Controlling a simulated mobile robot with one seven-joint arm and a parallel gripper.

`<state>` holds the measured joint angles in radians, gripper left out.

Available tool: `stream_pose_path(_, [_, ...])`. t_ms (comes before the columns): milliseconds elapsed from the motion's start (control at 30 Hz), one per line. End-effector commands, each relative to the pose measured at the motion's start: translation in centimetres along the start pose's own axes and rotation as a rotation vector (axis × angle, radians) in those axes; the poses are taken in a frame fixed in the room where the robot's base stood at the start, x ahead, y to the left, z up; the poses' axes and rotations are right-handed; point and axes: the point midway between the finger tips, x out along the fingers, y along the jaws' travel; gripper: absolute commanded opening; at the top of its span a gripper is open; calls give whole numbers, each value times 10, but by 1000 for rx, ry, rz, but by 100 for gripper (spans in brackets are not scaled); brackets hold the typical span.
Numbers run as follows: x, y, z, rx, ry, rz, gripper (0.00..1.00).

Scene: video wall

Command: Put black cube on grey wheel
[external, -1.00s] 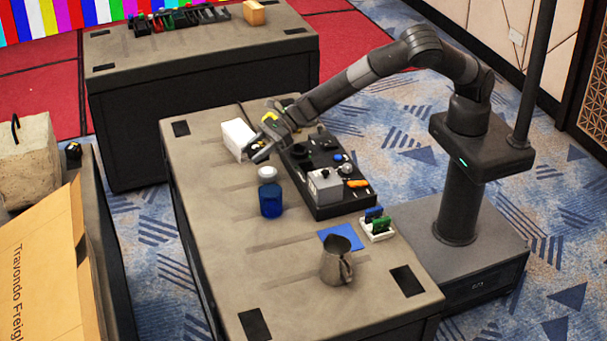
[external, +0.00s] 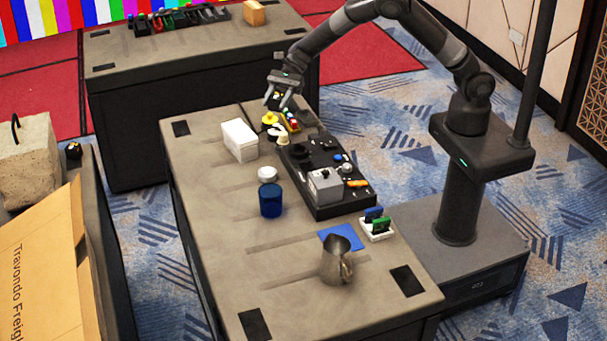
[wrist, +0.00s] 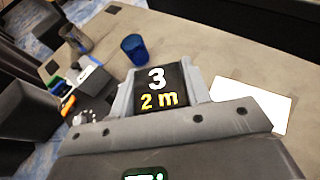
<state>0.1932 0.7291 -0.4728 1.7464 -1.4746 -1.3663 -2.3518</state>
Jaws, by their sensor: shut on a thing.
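My gripper (external: 279,104) is raised above the far end of the near table, over small coloured objects. It is shut on a black cube (wrist: 161,89); the cube's face shows a white "3" and yellow "2 m" between the fingers in the wrist view. In the external view the cube is small and dark between the fingers. A dark round part (external: 299,151) on the black board (external: 330,206) could be the grey wheel, but it is too small to be sure.
A yellow object (external: 270,119) and a cream knob-like piece (external: 283,138) lie below my gripper. The table's left side is mostly clear.

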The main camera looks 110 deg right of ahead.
Motion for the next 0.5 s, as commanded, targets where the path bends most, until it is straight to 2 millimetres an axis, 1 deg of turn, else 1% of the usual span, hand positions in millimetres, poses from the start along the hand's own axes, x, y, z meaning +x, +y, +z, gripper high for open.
stream_pose_path(33, [7,1,-12,5,3,1,20])
stream_pose_path(200, [18,0,-36,5,2,-1,20])
stream_pose_path(367, [27,1,-46,2,2,0,20])
stream_pose_path(467, [44,4,-50,2,2,1,20])
stream_pose_path(500, [54,5,-52,2,2,2,20])
